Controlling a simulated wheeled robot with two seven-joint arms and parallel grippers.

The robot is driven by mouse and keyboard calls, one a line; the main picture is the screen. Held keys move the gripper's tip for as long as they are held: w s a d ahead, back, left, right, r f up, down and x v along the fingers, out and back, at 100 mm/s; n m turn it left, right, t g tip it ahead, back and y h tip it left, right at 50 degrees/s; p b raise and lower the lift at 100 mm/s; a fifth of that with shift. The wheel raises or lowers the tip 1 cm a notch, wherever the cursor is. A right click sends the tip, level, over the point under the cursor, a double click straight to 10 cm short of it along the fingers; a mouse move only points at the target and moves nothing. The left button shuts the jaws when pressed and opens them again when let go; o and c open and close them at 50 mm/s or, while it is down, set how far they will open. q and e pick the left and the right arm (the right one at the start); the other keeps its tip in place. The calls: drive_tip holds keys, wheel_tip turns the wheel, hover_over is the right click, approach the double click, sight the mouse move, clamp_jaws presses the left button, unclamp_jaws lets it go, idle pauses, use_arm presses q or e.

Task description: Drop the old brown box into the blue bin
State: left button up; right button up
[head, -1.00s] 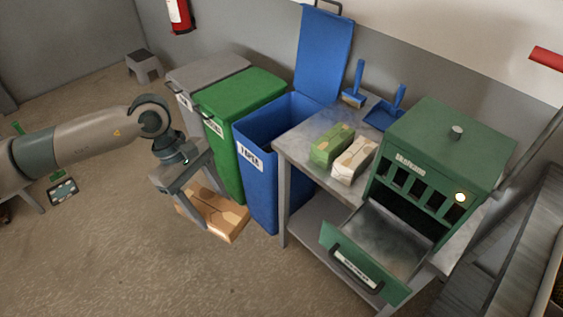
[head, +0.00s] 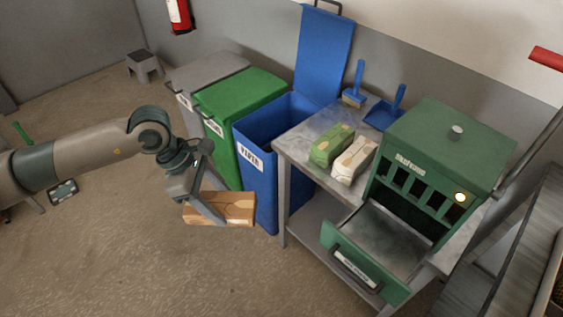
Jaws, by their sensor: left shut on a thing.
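The old brown box (head: 234,207) is held in my left gripper (head: 207,213), which is shut on it. The box hangs in front of the bins, lower than their rims, with its long side roughly level in the picture. The blue bin (head: 258,170) with a white label stands to the right of and behind the box. Its lid (head: 325,50) is swung up against the wall, so its mouth is open. The gripper and box are outside the bin. My right gripper is not in view.
A closed green bin (head: 240,100) and a grey bin (head: 205,72) stand left of the blue bin. A metal table (head: 300,142) stands right of it, with a green carton (head: 331,146), a pale carton (head: 354,160), a blue brush and dustpan (head: 384,116), and a green machine (head: 445,150) with an open drawer.

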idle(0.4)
use_arm(q)
drive_tip(key=shift+s+a+f+m, duration=0.3)
drive_tip(key=shift+f+m, duration=0.15)
drive_tip(key=shift+m, duration=0.25)
drive_tip(key=s+a+f+m+g+y, duration=0.4)
drive_tip(key=s+f+m, duration=0.3)
drive_tip(key=m, duration=0.9)
drive_tip(key=shift+s+a+f+y, duration=0.15)
drive_tip(key=shift+s+a+y, duration=0.2)
drive_tip(key=shift+a, duration=0.4)
drive_tip(key=shift+w, duration=0.1)
